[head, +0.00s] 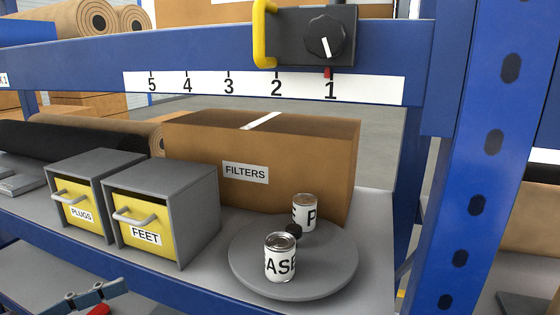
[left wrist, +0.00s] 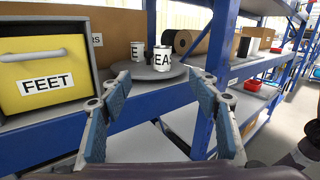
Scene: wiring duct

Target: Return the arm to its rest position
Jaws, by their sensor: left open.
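My left gripper (left wrist: 160,115) is open and empty in the left wrist view, its two blue-padded fingers spread apart in front of the shelf edge. Part of it shows at the bottom left of the head view (head: 88,303), below the shelf front and apart from the drawers. My right gripper is in neither view.
A FEET drawer box (head: 165,210) and a PLUGS drawer box (head: 85,195) stand on the shelf. A round turntable (head: 325,275) holds two labelled cans (head: 281,257). A FILTERS carton (head: 300,165) stands behind. A blue upright (head: 470,200) rises at right.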

